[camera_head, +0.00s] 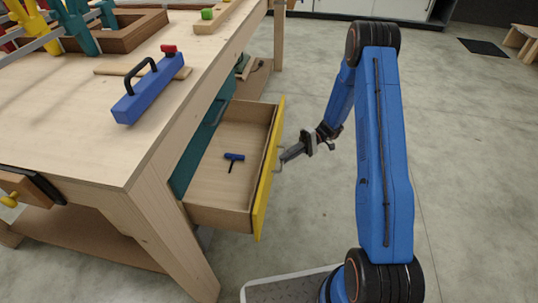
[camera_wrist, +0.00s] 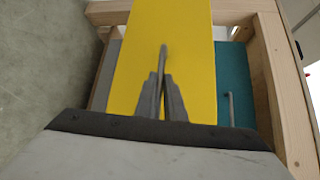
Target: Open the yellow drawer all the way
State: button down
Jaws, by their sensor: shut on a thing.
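The yellow drawer front (camera_head: 268,170) stands well out from the workbench, and its wooden box shows open from above in the head view. A small blue tool with a dark shaft (camera_head: 234,157) lies on the drawer floor. My gripper (camera_head: 283,158) is at the outer face of the yellow front, shut on the drawer's grey handle (camera_head: 278,162). In the wrist view the yellow front (camera_wrist: 185,35) fills the middle, and my gripper's fingers (camera_wrist: 162,85) close around the handle (camera_wrist: 163,55). The fingers hide part of the handle.
The wooden workbench (camera_head: 75,130) carries a blue plane-like tool (camera_head: 150,88) and racked tools. A teal front with a handle (camera_wrist: 231,85) shows beside the yellow one in the wrist view. Open grey concrete floor (camera_head: 460,150) lies to the right.

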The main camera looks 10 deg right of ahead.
jog(key=s+d, duration=0.2)
jog(key=d, duration=0.3)
jog(key=shift+d, duration=0.4)
jog(key=c, duration=1.8)
grip_release()
jog(key=shift+c, duration=0.2)
jog(key=shift+d, duration=0.1)
jog(key=v, duration=1.7)
jog(key=shift+d+r, duration=0.1)
jog(key=shift+d, duration=0.05)
